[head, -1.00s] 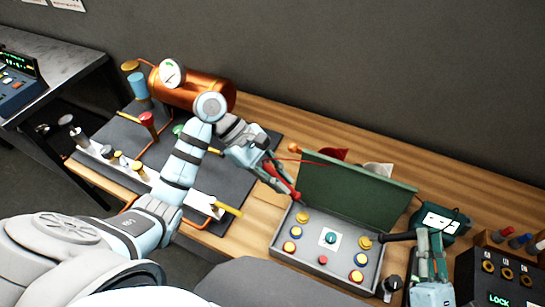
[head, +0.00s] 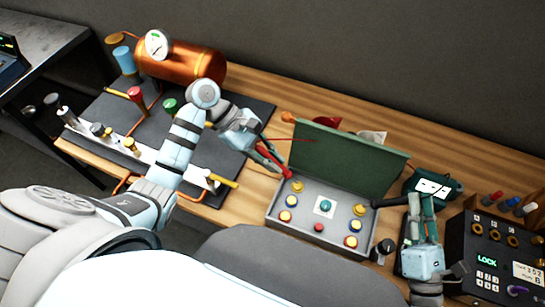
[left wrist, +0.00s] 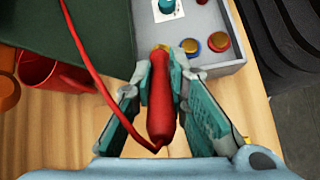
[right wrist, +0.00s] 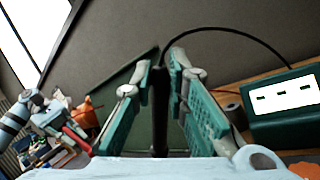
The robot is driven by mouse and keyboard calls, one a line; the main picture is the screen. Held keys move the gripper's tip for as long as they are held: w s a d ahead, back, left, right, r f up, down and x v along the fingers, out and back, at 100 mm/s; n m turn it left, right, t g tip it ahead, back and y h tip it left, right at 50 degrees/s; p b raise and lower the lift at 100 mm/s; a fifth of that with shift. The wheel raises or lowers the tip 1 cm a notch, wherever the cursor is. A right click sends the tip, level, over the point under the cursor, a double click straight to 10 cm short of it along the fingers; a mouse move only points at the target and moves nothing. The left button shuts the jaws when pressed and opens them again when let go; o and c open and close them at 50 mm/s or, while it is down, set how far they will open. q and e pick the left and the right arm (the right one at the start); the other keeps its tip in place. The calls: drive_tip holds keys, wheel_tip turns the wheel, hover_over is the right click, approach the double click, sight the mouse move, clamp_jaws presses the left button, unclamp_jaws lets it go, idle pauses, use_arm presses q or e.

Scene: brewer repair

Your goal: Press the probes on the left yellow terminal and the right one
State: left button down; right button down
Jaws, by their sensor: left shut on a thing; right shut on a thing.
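The left yellow terminal (head: 297,187) and the right yellow terminal (head: 360,210) stand at the back corners of an open grey box (head: 277,214). My left gripper (head: 272,161) is shut on a red probe (left wrist: 161,108), which points down at the left yellow terminal. The tip is at or just above it; contact cannot be told. My right gripper (head: 420,199) is shut on a black probe (head: 391,202), lying nearly level with its tip beside the right yellow terminal. Contact is unclear there too. In the right wrist view, the black probe (right wrist: 160,110) stands between the fingers.
The box's green lid (head: 345,165) stands open behind the terminals. Blue, red and yellow buttons sit in the box. A green meter (head: 433,188) is behind my right gripper. A black keypad unit (head: 490,255) is at right. A copper boiler (head: 180,62) stands back left.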

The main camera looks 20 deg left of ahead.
use_arm(q)
drive_tip(key=shift+f, duration=0.55)
idle(1.1)
use_arm(e)
drive_tip(key=shift+f, duration=0.7)
idle(1.7)
use_arm(q)
drive_tip(key=shift+r, duration=0.1)
use_arm(e)
drive_tip(key=shift+r, duration=0.1)
idle(0.8)
